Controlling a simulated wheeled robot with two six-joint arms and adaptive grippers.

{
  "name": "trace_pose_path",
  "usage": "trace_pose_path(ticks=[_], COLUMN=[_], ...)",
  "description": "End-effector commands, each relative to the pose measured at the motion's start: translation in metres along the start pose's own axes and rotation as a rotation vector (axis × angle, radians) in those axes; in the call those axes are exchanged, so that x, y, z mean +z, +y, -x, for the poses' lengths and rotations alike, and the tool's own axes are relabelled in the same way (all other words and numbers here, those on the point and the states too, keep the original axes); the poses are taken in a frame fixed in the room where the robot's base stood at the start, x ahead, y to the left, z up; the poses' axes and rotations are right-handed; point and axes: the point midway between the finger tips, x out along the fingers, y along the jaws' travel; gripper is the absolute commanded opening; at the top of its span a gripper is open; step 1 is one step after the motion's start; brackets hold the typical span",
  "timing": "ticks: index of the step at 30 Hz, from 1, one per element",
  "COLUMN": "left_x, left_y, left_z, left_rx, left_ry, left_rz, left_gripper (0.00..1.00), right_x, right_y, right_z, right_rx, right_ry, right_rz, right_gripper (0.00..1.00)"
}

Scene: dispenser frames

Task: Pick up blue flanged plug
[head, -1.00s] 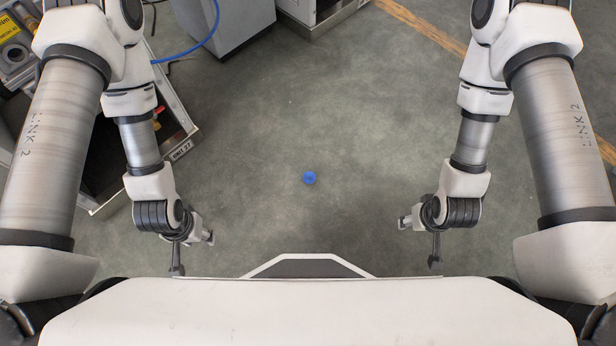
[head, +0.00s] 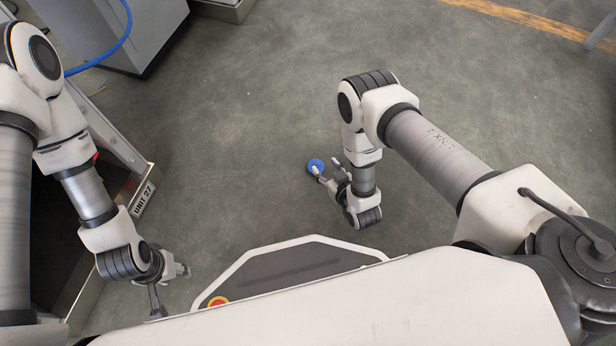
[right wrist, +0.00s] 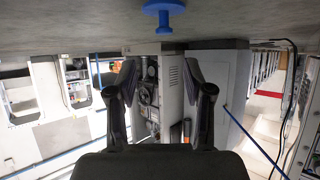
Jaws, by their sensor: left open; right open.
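The blue flanged plug (head: 315,166) is on the grey floor in front of my base. My left gripper (head: 172,291) is open and empty at the lower left.
An open cabinet marked UNIT 27 (head: 142,198) stands at the left, near my left arm. A grey cabinet (head: 120,30) and a blue hose (head: 112,52) are at the top left. The floor around the plug is clear.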

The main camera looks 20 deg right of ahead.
Motion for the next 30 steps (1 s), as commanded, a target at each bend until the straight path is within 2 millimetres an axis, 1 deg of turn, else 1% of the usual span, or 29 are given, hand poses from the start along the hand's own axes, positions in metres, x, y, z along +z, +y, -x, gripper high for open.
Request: trace_pose_path(ticks=[1, 3, 8, 11, 13, 15, 18, 24, 25, 26, 27, 29, 30], left_x=[0.000, 0.000, -0.001, -0.002, -0.002, -0.003, -0.004, -0.004, -0.004, -0.004, -0.004, -0.004, -0.004], left_y=[0.000, 0.000, 0.000, -0.001, -0.001, -0.001, -0.002, -0.002, -0.002, -0.002, -0.002, -0.002, -0.002], left_z=[-0.011, -0.014, -0.026, -0.040, -0.054, -0.062, -0.066, -0.063, -0.063, -0.063, -0.063, -0.063, -0.063], left_rx=[0.000, 0.000, 0.000, 0.000, -0.001, -0.001, -0.001, -0.001, -0.001, -0.001, -0.001, -0.001, -0.001], left_ry=[0.000, 0.001, 0.003, 0.005, 0.006, 0.008, 0.010, 0.012, 0.012, 0.011, 0.011, 0.011, 0.011], left_rz=[-0.001, 0.000, 0.003, 0.005, 0.007, 0.009, 0.010, 0.010, 0.010, 0.010, 0.010, 0.010, 0.010], left_gripper=[0.45, 0.45, 0.45, 0.45, 0.45, 0.45, 0.45, 0.45, 0.45, 0.45, 0.45, 0.45, 0.45], right_x=[0.016, 0.022, 0.022, 0.025, 0.027, 0.026, 0.024, 0.020, 0.020, 0.020, 0.020, 0.020, 0.020], right_y=[-0.002, -0.003, -0.003, -0.005, -0.007, -0.007, -0.006, -0.006, -0.006, -0.006, -0.006, -0.006, -0.006], right_z=[-0.002, -0.004, -0.025, -0.040, -0.054, -0.066, -0.076, -0.076, -0.076, -0.076, -0.076, -0.076, -0.076], right_rx=[-0.002, -0.003, -0.003, -0.004, -0.004, -0.003, -0.002, -0.002, -0.002, -0.002, -0.002, -0.002, -0.002], right_ry=[-0.011, -0.018, -0.018, -0.018, -0.017, -0.018, -0.019, -0.021, -0.021, -0.021, -0.021, -0.021, -0.021], right_rz=[-0.002, -0.003, -0.003, -0.003, -0.003, -0.003, -0.003, -0.003, -0.003, -0.003, -0.003, -0.003, -0.003], right_gripper=[0.51, 0.51, 0.51, 0.51, 0.51, 0.51, 0.51, 0.51, 0.48, 0.37, 0.23, 0.02, 0.00])
